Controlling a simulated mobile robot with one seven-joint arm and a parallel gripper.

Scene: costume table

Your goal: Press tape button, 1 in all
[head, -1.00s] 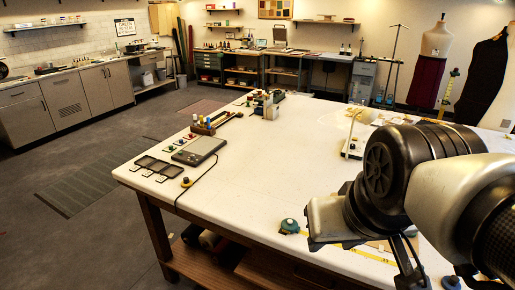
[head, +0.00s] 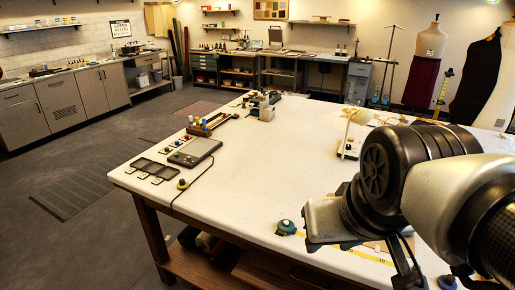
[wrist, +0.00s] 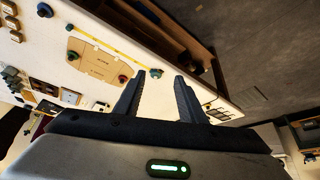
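A round teal tape measure (head: 286,227) lies near the front edge of the white table, at the left end of a yellow tape (head: 372,257). In the head view my arm hides most of the gripper.
Another blue-teal round thing (head: 448,282) lies near the front edge at right. A tan card (wrist: 94,60) and a red round thing (wrist: 72,56) lie beside the tape. A scale (head: 195,152) and trays stand at left; the middle of the table (head: 255,185) is clear.

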